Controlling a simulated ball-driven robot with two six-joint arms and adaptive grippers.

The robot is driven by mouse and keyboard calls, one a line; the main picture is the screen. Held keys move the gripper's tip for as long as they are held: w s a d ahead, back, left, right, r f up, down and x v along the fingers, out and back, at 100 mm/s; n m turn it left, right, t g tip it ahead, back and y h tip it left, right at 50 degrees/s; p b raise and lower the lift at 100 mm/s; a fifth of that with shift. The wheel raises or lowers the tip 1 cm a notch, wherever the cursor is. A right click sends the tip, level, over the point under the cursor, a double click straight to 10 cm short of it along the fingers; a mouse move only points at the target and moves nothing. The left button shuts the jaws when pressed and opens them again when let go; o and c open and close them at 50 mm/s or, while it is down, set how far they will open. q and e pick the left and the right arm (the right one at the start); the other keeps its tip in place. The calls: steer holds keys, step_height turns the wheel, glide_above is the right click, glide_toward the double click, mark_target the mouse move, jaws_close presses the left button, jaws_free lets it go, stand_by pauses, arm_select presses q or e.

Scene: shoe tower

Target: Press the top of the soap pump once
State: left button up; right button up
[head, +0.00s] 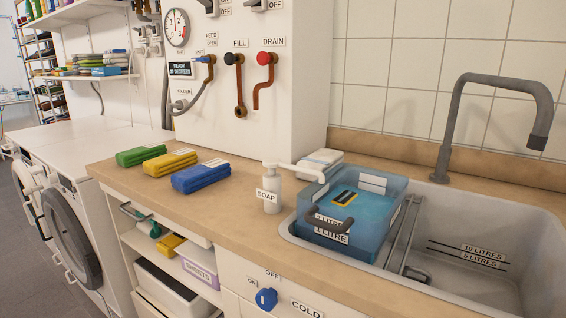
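The soap pump (271,190) is a small white bottle labelled SOAP. It stands upright on the wooden counter, just left of the sink. Its pump head (270,165) is on top, and a long pale spout reaches right from it toward the blue container. Nothing touches the top of the pump. Neither of my grippers shows in the head view.
A grey tap (490,80) arches over the sink (470,225). Folded green, yellow and blue cloths (201,177) lie left. Counter in front of the pump is clear.

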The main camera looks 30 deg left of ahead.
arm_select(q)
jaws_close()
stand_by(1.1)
